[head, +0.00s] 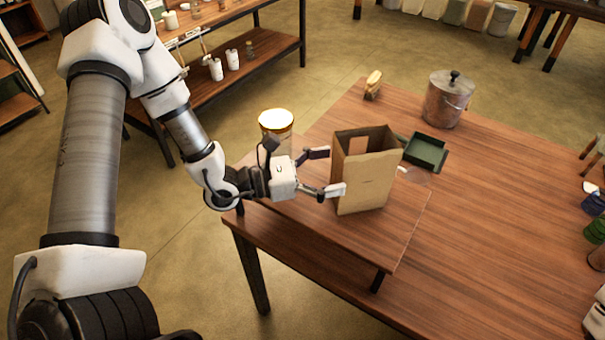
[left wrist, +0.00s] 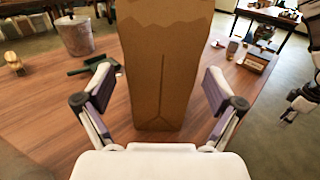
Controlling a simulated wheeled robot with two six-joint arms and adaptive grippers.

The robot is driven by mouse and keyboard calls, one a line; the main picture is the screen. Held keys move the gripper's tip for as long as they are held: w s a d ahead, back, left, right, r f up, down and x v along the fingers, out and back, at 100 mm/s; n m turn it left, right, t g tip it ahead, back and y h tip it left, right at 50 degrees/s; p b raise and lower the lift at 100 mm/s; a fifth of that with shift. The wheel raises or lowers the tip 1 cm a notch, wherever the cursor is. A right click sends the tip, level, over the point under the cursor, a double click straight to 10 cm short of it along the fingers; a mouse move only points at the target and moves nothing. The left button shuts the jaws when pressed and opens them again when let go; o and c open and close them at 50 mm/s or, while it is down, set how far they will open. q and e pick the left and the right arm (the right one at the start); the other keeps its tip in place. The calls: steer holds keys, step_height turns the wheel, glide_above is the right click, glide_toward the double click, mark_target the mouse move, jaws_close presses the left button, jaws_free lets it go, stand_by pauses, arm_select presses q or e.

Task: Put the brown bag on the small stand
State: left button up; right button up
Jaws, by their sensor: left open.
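The brown paper bag (head: 366,185) stands upright, open at the top, on the small stand (head: 376,237), a low raised wooden board on the table. Its base appears to rest on the board. My left gripper (head: 326,172) is open just left of the bag, fingers pointing at it. In the left wrist view, the bag (left wrist: 165,75) fills the middle between the two open fingers (left wrist: 160,82), with gaps on both sides and no clear contact. A dark and white gripper at the right edge (left wrist: 298,102) seems to be my right one; its jaws are unclear.

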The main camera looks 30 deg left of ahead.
arm_select(q)
steer(key=p+v, duration=0.1)
steer(key=v, duration=0.4)
steer(key=s+d+f+m+g+y, duration=0.2)
steer(key=s+f+m+g+y, duration=0.3)
steer(key=s+f+m+g, duration=1.15)
steer(key=s+a+f+m+y, duration=0.1)
steer(key=s+a+f+y, duration=0.3)
steer(key=s+f+y, duration=0.25)
steer(key=w+f+m+t, duration=0.1)
steer(key=m, duration=0.2)
steer(key=w+f+m+t+y, duration=0.1)
steer(key=f+m+t, duration=0.1)
steer(key=m, duration=0.1)
steer(key=w+d+f+m+t, duration=0.1)
steer(key=f+m, duration=0.1)
steer(key=m, duration=0.1)
steer(key=shift+d+y+p, duration=0.15)
steer(key=shift+y+p, duration=0.1)
steer(key=shift+p, duration=0.05)
